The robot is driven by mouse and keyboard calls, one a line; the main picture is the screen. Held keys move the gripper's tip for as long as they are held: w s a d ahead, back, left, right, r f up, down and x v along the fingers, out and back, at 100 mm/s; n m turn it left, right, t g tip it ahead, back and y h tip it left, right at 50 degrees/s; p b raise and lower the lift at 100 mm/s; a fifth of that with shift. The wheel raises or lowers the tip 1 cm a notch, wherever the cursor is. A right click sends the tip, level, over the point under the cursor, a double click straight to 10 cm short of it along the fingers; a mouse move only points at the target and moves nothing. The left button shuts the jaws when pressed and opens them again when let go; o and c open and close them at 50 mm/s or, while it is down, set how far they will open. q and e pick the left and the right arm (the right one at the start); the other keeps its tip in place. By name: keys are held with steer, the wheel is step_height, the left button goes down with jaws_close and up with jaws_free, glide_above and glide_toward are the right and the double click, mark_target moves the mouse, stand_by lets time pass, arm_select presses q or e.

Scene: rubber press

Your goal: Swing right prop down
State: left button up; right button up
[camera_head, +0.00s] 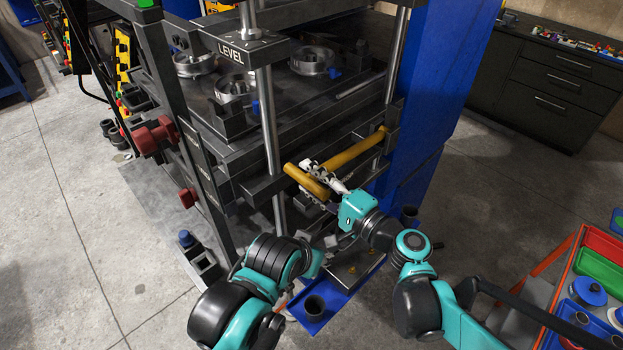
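The yellow prop (357,150) shows at the press's front right. Its long bar slopes from the right corner of the press down to the left, and a thicker yellow cylinder (305,180) lies across near its left end. My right gripper (322,176) is at this end, with its pale fingers against or very near the yellow parts. Whether they are closed on the prop cannot be made out. My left gripper (333,241) is low in front of the press, below the right one. Its fingers are small and partly hidden, so their opening is unclear.
The press has a steel column (268,125) left of my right gripper and a blue side panel (430,75) at right. A blue tray (327,306) with a dark cup lies below my arms. An orange-edged cart (562,268) with coloured bins stands at right.

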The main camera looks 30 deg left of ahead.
steer(key=v, duration=1.2)
steer(key=s+d+f+n+h+b, duration=0.1)
steer(key=d+f+n+h+b, duration=0.25)
steer(key=d+f+h, duration=0.65)
steer(key=s+d+f+h+b, duration=0.1)
steer(key=d+f+h, duration=0.2)
steer(key=d, duration=0.6)
steer(key=s+d+f+n+t+h+b, duration=0.1)
steer(key=d+f+h, duration=0.3)
steer(key=d, duration=0.6)
step_height(320, 180, down, 2)
steer(key=shift+s+d+f+b, duration=0.2)
steer(key=shift+s+b, duration=0.25)
steer(key=shift+s, duration=0.35)
